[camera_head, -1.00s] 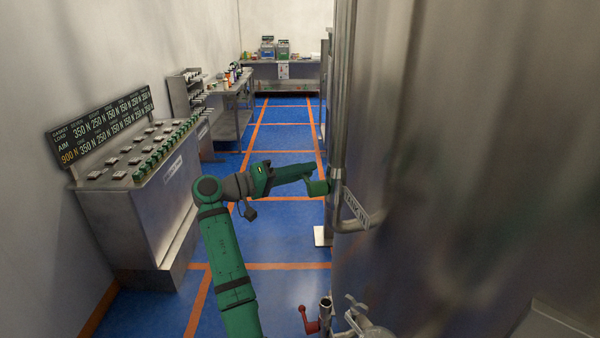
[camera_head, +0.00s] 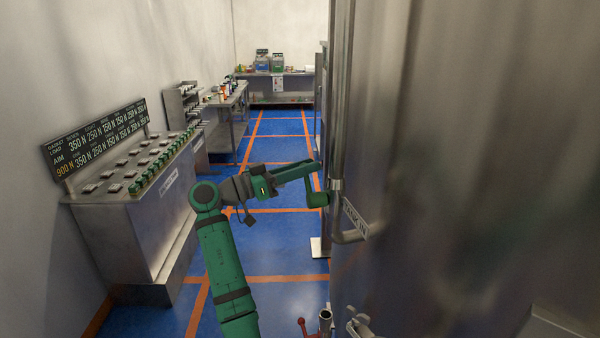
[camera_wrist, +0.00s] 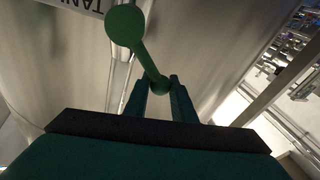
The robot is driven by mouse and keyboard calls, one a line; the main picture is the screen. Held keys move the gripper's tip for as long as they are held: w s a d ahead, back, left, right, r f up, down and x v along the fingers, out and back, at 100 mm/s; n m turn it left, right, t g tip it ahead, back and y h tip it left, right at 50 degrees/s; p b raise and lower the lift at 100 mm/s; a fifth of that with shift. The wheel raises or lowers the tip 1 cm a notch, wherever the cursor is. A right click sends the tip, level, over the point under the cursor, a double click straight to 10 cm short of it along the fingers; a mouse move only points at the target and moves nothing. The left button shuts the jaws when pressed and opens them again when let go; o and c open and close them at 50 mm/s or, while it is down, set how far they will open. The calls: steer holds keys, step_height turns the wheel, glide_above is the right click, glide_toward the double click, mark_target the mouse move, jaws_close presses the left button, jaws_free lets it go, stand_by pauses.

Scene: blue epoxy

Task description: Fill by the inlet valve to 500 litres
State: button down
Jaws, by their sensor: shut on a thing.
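The steel tank (camera_head: 450,150) fills the right side of the head view. A steel pipe (camera_head: 342,100) runs down its side, with a green valve lever (camera_head: 317,199) on it. A label plate (camera_head: 355,217) beside the valve starts with "TANK". My gripper (camera_head: 316,168) is at the lever. In the wrist view, my gripper (camera_wrist: 160,90) is shut on the ball end of the green lever (camera_wrist: 145,55), whose larger round hub is farther up. No level reading of the tank is visible.
A console (camera_head: 150,200) with green-capped parts and a load board (camera_head: 95,140) stands at left. Benches (camera_head: 225,110) stand farther back. A red-handled valve (camera_head: 305,328) is low near the tank. The blue floor (camera_head: 280,235) between is clear.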

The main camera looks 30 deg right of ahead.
steer(key=shift+s+a+r+m+g, duration=0.15)
steer(key=shift+s+r+m+g, duration=0.15)
steer(key=shift+s+m, duration=0.5)
steer(key=shift+s+a+r+m+g, duration=0.1)
steer(key=shift+s+r+m+g, duration=0.15)
steer(key=shift+m, duration=0.95)
steer(key=shift+s, duration=0.1)
steer(key=c, duration=1.5)
jaws_free()
steer(key=shift+c, duration=0.2)
steer(key=shift+r, duration=0.1)
